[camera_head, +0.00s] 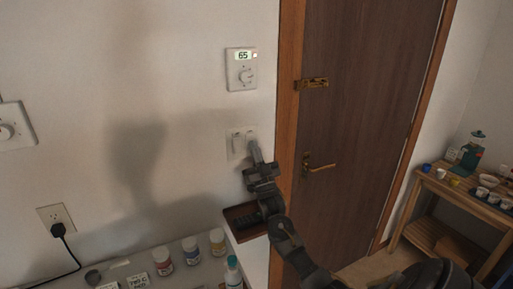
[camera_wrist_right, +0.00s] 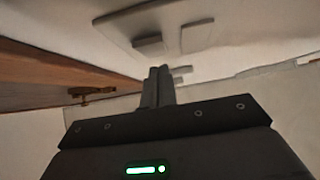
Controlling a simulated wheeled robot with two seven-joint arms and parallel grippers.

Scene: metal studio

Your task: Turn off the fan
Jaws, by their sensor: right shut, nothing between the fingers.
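A white switch plate (camera_head: 231,155) with two rocker switches is on the wall left of the door frame. The fan is not visible. My left gripper is not in view.
A wall dial (camera_head: 6,132) and an outlet (camera_head: 57,217) with a black plug are at left. A counter with several paint jars (camera_head: 191,250) and a small brown tray (camera_head: 238,211) lie below. A brown door (camera_head: 355,110) and a wooden table (camera_head: 455,190) are at right.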

